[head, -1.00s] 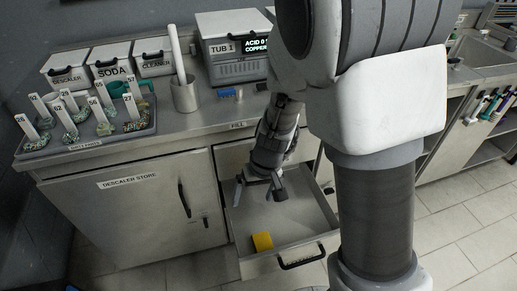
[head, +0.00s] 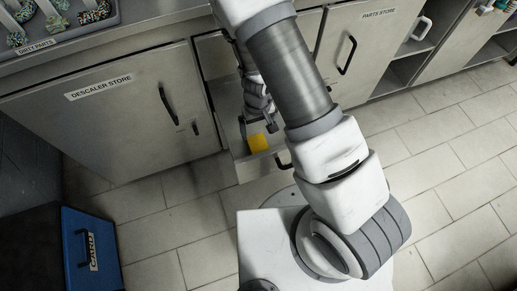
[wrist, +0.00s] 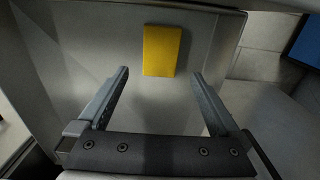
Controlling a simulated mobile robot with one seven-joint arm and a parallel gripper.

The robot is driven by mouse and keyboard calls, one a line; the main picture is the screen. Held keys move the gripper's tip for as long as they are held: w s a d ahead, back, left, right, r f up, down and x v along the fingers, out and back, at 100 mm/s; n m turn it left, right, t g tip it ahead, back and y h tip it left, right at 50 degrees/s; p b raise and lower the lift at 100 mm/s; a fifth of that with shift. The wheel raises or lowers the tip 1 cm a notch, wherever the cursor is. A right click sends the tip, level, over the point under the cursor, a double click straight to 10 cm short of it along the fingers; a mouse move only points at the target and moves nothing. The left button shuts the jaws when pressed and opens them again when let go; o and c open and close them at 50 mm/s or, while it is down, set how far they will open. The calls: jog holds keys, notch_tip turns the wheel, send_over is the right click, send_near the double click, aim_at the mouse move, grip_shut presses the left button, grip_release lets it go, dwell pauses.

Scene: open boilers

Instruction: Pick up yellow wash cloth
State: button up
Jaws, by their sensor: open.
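The yellow wash cloth (head: 258,142) lies flat in the open drawer (head: 246,171), close to the drawer's front. In the wrist view the yellow cloth (wrist: 162,50) is beyond my fingertips, roughly centred between them and apart from them. My gripper (head: 257,124) is inside the drawer area behind the cloth, partly hidden by my arm in the head view. In the wrist view my gripper (wrist: 160,78) is open, with nothing between its fingers.
The descaler store door (head: 110,110) is shut, left of the drawer. A blue box (head: 92,250) stands on the floor at the lower left. The parts store door (head: 345,50) is right of the drawer. The drawer's bare floor surrounds the cloth.

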aim_at(258, 143)
notch_tip(258, 143, down, 8)
jog(key=b, duration=0.3)
jog(key=shift+w+f+b, duration=0.1)
jog(key=shift+f+b, duration=0.1)
jog(key=shift+b, duration=0.2)
jog(key=shift+c, duration=0.3)
jog(key=c, duration=1.1)
notch_tip(258, 143, up, 10)
jog(key=p, duration=0.5)
